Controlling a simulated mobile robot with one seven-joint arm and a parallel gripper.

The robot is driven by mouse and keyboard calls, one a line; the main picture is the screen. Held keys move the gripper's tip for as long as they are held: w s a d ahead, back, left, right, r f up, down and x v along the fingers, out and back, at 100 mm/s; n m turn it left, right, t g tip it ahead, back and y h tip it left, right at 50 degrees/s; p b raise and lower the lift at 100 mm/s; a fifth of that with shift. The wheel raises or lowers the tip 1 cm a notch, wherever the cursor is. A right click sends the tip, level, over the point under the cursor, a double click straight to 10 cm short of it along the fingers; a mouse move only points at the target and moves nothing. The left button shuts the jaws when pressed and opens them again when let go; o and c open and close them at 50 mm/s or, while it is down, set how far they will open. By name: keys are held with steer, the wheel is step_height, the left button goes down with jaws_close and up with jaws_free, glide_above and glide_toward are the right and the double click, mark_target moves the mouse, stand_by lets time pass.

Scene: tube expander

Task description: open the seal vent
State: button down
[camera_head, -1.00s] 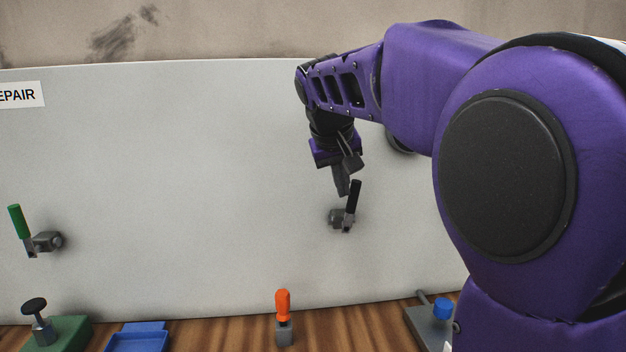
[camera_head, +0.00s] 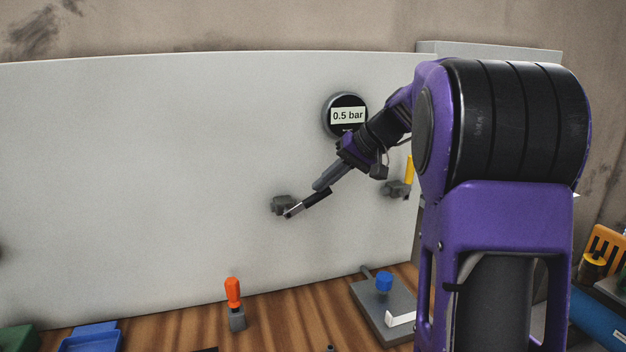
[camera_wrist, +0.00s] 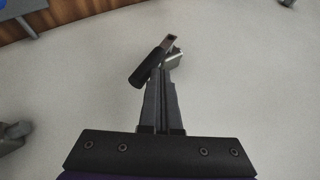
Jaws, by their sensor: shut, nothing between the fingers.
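A valve with a black lever handle (camera_head: 317,198) and a grey body (camera_head: 281,204) is on the white panel; no label shows which valve is the seal vent. The lever leans well over to the right. In the wrist view the black handle (camera_wrist: 150,67) lies diagonally at my fingertips. My gripper (camera_head: 322,185) is shut and empty, its tips against or just beside the handle; I cannot tell if they touch. The shut fingers also show in the wrist view (camera_wrist: 162,78).
A round gauge (camera_head: 345,115) reads 0.5 bar. A yellow-handled valve (camera_head: 409,170) is right of the black one, partly behind my arm. Below are an orange-handled tool (camera_head: 233,293), a grey fixture with a blue knob (camera_head: 384,282) and a blue tray (camera_head: 90,338).

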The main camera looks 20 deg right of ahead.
steer(key=d+f+y+b, duration=0.1)
steer(key=f+m+y, duration=0.1)
steer(key=f, duration=0.1)
steer(key=d+f+y+b, duration=0.1)
steer(key=y, duration=0.1)
steer(key=shift+d+f+t+b, duration=0.25)
steer(key=shift+d+t+b, duration=0.1)
steer(key=shift+t, duration=0.05)
steer(key=shift+f, duration=0.15)
stand_by(0.4)
